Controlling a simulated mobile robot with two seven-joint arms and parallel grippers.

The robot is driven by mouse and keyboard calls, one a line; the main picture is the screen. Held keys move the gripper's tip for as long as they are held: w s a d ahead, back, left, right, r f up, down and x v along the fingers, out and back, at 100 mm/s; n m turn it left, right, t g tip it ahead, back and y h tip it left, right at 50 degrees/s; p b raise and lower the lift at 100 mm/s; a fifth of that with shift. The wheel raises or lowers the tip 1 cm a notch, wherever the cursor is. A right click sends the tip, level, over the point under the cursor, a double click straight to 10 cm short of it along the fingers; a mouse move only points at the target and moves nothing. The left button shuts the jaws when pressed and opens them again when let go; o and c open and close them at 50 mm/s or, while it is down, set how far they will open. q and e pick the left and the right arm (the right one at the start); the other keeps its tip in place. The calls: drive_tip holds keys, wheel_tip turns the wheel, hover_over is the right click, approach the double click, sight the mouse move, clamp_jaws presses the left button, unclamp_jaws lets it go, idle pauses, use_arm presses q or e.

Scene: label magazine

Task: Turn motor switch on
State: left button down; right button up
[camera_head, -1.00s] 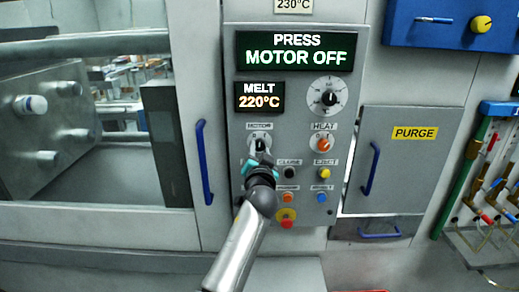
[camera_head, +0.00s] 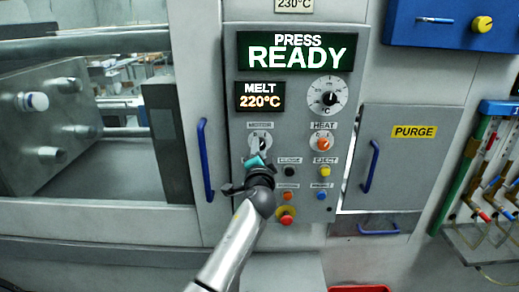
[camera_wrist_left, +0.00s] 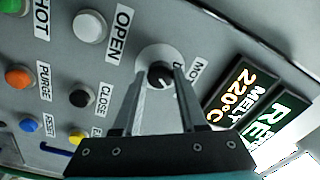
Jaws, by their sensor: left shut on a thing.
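The motor switch (camera_head: 262,142) is a small knob on a white disc under the MOTOR label on the grey control panel. It also shows in the left wrist view as a black knob (camera_wrist_left: 160,74) on a white disc. My left gripper (camera_head: 259,155) is at the knob, with its two fingers (camera_wrist_left: 161,80) on either side of it, shut on it. The gripper covers part of the knob and the panel below. The press display (camera_head: 297,52) reads PRESS READY. My right gripper is in neither view.
The heat knob (camera_head: 322,144) sits to the right of the motor switch. Close (camera_head: 289,172) and eject (camera_head: 325,171) buttons and a red knob (camera_head: 286,215) lie below. Blue handles (camera_head: 206,160) flank the panel. The purge door (camera_head: 405,165) is at right.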

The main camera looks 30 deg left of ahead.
use_arm(q)
drive_tip(key=shift+r, duration=0.15)
drive_tip(key=shift+c, duration=2.3)
unclamp_jaws()
drive_tip(key=b+v, duration=0.2)
drive_tip(key=v, duration=1.3)
drive_tip(key=shift+f, duration=0.2)
drive_tip(key=shift+d, duration=0.1)
